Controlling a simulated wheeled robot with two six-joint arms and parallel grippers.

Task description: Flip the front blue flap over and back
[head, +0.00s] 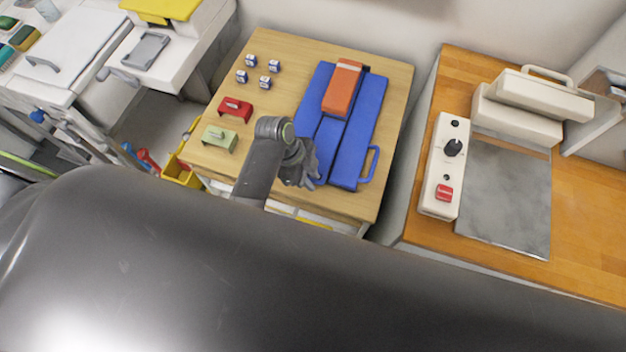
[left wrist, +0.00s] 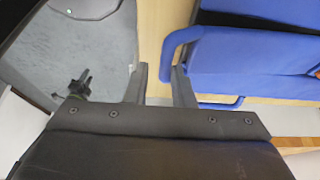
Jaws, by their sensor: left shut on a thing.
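A blue folded piece with two long flaps lies on the wooden table. The left blue flap (head: 312,100) ends under my left gripper (head: 309,178); the right blue flap (head: 360,130) has a blue loop handle (head: 374,165) at its near end. An orange block-like strip (head: 343,88) lies across the far part. In the left wrist view, my left gripper (left wrist: 162,78) has its fingers on either side of a blue loop handle (left wrist: 172,48) joined to a blue panel (left wrist: 240,55), and is shut on it. Which flap this handle belongs to is partly hidden in the head view. My right gripper is not in view.
A red block (head: 236,108), a green block (head: 219,138) and several small blue-and-white cubes (head: 264,82) stand on the left of the table. A press with a grey plate (head: 505,190) stands on the right-hand table. A yellow bin (head: 181,173) is below left.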

